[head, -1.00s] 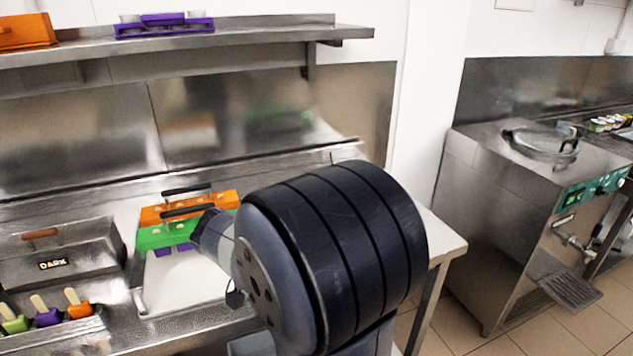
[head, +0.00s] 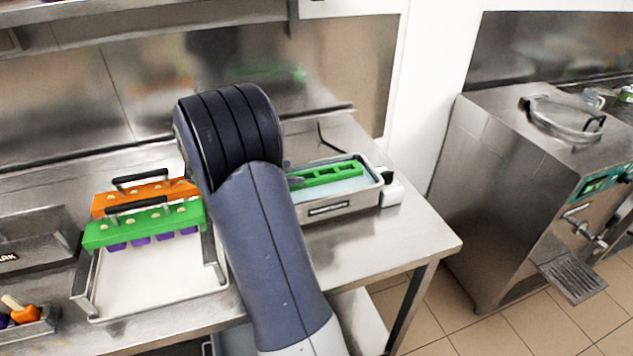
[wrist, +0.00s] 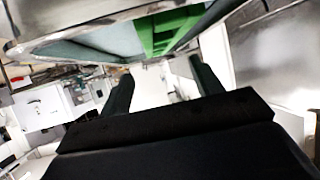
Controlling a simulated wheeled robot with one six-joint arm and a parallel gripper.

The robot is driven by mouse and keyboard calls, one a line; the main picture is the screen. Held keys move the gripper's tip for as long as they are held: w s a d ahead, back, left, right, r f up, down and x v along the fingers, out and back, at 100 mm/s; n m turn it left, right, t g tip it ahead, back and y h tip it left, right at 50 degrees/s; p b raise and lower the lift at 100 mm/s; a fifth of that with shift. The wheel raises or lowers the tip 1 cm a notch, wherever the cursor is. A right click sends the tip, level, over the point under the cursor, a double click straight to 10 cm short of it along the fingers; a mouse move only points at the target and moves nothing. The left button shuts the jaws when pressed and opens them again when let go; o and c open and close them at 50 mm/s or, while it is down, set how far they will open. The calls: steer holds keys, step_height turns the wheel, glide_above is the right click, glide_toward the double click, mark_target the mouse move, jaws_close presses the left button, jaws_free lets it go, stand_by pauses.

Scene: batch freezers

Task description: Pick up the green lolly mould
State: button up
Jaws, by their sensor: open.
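A green slotted lolly mould (head: 330,175) sits in a shallow metal bath (head: 345,205) with pale blue content, right of my arm. Its left end is hidden behind my arm in the head view. In the wrist view a green piece (wrist: 165,32) shows at the top, inside the bath's rim (wrist: 75,35). My gripper (wrist: 160,70) is open, its two fingers apart with nothing between them. In the head view my arm mostly hides it; a dark tip shows close to the mould's left end. I cannot tell whether they touch.
A green bar (head: 145,227) with a black handle and purple pieces below stands at the left, before an orange bar (head: 145,195). A white-bottomed tray (head: 155,285) lies in front. The bench (head: 410,245) is clear at its right front; a steel machine (head: 520,190) stands beyond.

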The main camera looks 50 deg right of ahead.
mark_target(314, 175)
steer(key=shift+w+f+p+x, duration=0.15)
steer(key=shift+p+x, duration=0.6)
steer(key=shift+x, duration=1)
steer(key=shift+w+f+p+x, duration=0.1)
steer(key=shift+p+x, duration=0.6)
steer(key=shift+x, duration=1.05)
steer(key=shift+a, duration=0.1)
steer(key=shift+c, duration=0.3)
steer(key=c, duration=0.9)
